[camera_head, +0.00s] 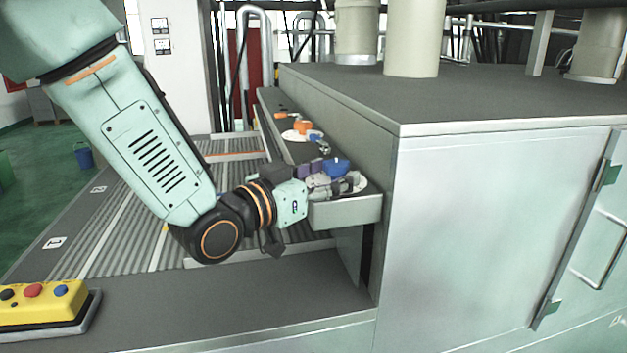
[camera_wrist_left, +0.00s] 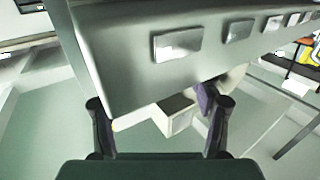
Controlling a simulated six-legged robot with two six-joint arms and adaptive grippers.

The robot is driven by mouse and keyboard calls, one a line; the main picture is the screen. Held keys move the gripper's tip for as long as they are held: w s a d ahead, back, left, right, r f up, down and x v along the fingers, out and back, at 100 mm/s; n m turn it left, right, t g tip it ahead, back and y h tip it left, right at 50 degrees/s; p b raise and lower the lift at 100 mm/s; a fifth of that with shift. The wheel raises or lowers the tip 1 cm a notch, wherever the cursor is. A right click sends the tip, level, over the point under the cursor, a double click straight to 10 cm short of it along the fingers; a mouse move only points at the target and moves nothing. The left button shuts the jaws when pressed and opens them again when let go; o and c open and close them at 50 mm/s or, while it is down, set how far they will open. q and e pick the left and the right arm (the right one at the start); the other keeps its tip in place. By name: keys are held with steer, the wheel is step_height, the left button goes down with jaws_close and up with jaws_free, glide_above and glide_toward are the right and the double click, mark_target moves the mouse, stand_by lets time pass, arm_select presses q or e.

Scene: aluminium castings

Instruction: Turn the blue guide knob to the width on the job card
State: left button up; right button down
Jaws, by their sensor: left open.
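The blue knob (camera_head: 336,167) is at the near end of the rail beside the grey cabinet, over a pale round plate mostly hidden by my gripper. My left gripper (camera_head: 338,184) is right at the knob, just in front of and below it in the head view; I cannot tell whether they touch. In the left wrist view my left gripper (camera_wrist_left: 160,118) has its fingers wide apart, with a pale block between them. The knob is not clear there. I cannot make out a job card. My right gripper is not in view.
The grey cabinet (camera_head: 480,220) stands close on the right. An orange knob (camera_head: 302,127) sits farther back along the rail (camera_head: 345,212). The ribbed conveyor (camera_head: 120,225) lies left, and a yellow button box (camera_head: 40,303) is at front left.

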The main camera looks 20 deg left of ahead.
mark_target(327, 175)
arm_select(q)
steer(key=v, duration=0.3)
steer(key=shift+s+a, duration=0.1)
steer(key=shift+a, duration=0.05)
steer(key=shift+v, duration=1.5)
steer(key=shift+w, duration=0.25)
